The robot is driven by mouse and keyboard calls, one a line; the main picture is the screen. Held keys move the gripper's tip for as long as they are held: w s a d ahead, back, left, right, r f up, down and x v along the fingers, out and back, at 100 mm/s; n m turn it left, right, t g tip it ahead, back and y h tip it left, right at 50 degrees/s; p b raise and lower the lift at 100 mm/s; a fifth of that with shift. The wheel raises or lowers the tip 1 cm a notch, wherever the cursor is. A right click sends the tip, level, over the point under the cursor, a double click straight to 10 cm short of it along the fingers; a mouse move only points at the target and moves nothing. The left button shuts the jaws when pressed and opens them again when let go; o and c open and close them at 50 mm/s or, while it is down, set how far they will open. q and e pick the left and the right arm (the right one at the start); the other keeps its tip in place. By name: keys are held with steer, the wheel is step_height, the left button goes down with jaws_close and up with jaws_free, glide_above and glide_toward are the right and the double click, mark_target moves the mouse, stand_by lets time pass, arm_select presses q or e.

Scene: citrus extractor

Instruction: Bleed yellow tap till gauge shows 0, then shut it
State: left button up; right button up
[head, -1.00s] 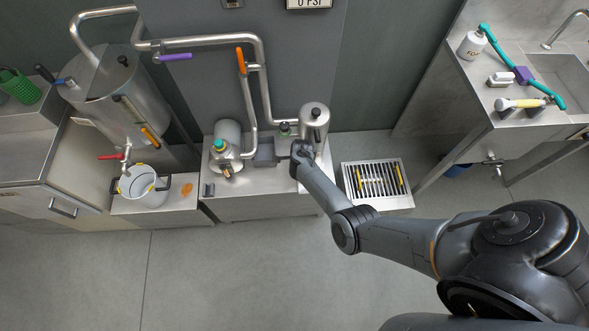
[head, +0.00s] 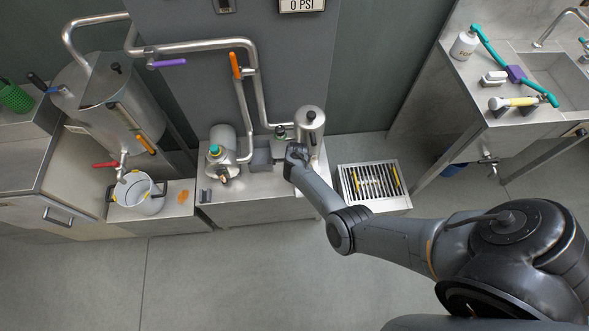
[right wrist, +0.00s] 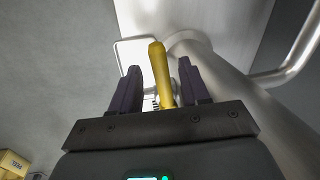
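The yellow tap handle (right wrist: 161,76) stands upright in the right wrist view, in front of a steel cylinder (right wrist: 218,75). My right gripper (right wrist: 159,70) is open around the handle, with a finger on each side and a visible gap to each. In the head view my right gripper (head: 297,154) is at the small steel vessel (head: 309,122) on the right of the bench and hides the yellow tap. The gauge display (head: 301,5) at the top edge reads 0 PSI. My left gripper is not in view.
A floor drain grate (head: 370,204) lies right of the bench (head: 252,190). Pipes with an orange handle (head: 235,65) and a purple handle (head: 167,63) run along the wall. A red-handled tap (head: 105,165) sits above a bucket (head: 137,195). The floor in front is clear.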

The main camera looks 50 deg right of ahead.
steer(key=shift+r, duration=0.1)
step_height(320, 180, up, 10)
steer(key=s+a+p, duration=0.1)
steer(key=p, duration=0.3)
steer(key=shift+s+r+p, duration=0.2)
steer(key=shift+s+p, duration=0.15)
steer(key=shift+s, duration=0.05)
